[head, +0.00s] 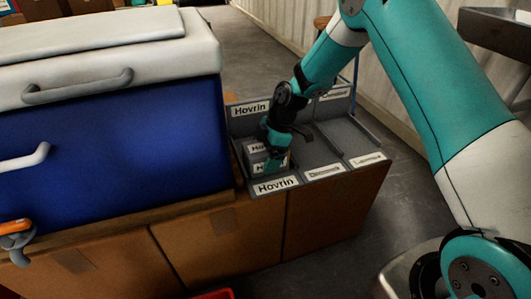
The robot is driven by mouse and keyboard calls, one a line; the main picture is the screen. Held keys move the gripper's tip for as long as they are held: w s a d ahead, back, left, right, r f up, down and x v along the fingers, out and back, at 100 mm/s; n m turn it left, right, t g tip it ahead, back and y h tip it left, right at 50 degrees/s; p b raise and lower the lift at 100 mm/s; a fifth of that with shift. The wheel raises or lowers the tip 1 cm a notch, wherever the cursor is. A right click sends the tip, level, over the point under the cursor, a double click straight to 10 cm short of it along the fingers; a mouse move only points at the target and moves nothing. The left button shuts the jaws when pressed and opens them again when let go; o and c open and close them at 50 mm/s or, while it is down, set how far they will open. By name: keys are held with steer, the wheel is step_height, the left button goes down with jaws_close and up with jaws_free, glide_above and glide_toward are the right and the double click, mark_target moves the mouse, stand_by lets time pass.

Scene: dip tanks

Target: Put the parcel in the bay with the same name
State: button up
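The parcel (255,157) is a small grey box with white labels on its top and front. The letters "Ho" show on top and the rest is hidden by my gripper. It sits in the left bay of a grey divided tray (320,152). That bay carries a front label "Hovrin" (275,186) and a back label "Hovrin" (251,108). My gripper (275,152) points down at the parcel and covers part of it. Its fingertips are too small and dark to tell whether they are closed on the parcel.
The middle bay label (324,172) and right bay label (367,160) are hard to read; these bays look empty. A big blue cooler box (110,120) with a white lid stands close left of the tray. Cardboard boxes (210,245) are below.

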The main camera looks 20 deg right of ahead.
steer(key=p+v, duration=0.4)
steer(key=v, duration=0.8)
steer(key=shift+r, duration=0.1)
steer(key=s+a+r+m, duration=0.4)
steer(key=s+r, duration=0.4)
steer(key=s, duration=0.2)
steer(key=s+a+r+m, duration=0.3)
steer(key=s+a+r, duration=0.3)
steer(key=s, duration=0.5)
steer(key=s+d+r+m, duration=0.1)
steer(key=s+m, duration=0.3)
steer(key=s, duration=0.6)
steer(key=shift+r, duration=0.65)
